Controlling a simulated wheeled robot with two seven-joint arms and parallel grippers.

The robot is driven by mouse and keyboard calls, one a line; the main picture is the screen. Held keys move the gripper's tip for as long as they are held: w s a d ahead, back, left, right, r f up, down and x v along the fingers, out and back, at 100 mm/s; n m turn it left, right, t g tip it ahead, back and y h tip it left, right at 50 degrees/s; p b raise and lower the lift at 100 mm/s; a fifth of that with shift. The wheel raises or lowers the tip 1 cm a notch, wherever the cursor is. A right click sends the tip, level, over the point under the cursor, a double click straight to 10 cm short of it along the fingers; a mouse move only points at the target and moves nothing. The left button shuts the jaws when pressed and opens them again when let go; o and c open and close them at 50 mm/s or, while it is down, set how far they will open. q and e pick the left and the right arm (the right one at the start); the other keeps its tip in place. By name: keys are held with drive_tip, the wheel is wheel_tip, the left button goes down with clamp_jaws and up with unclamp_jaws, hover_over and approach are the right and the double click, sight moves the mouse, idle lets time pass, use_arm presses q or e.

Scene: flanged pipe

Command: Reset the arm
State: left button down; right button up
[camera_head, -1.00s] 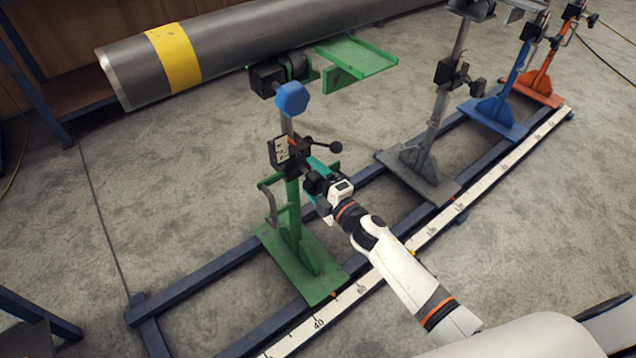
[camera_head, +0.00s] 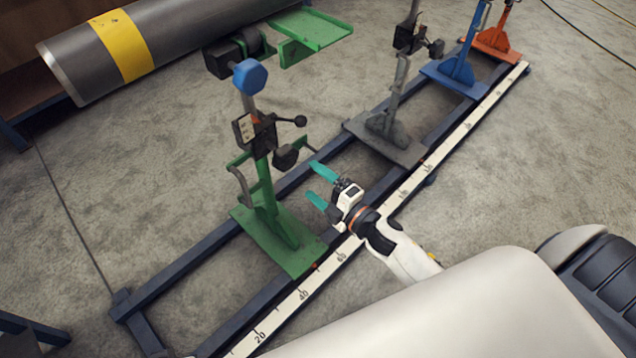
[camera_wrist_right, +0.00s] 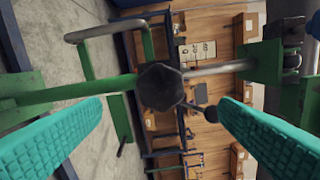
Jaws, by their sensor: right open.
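My right gripper (camera_head: 320,185) is open and empty, its two teal fingers apart, just right of the green stand (camera_head: 268,200) in the head view. In the right wrist view my right gripper (camera_wrist_right: 160,135) has one teal finger at each side. A dark knob (camera_wrist_right: 160,87) on the green stand shows between and beyond them, and I see no contact. The green stand carries a black clamp block (camera_head: 255,132), a lever with a black ball and a blue hexagonal knob (camera_head: 250,77). My left gripper is not in view.
The stand row has grey (camera_head: 388,130), blue (camera_head: 458,75) and orange (camera_head: 492,42) stands on a dark rail frame with a white ruler strip (camera_head: 300,295). A large grey pipe (camera_head: 185,38) with a yellow band lies behind. Concrete floor is open at left and right.

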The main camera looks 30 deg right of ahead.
idle(0.3)
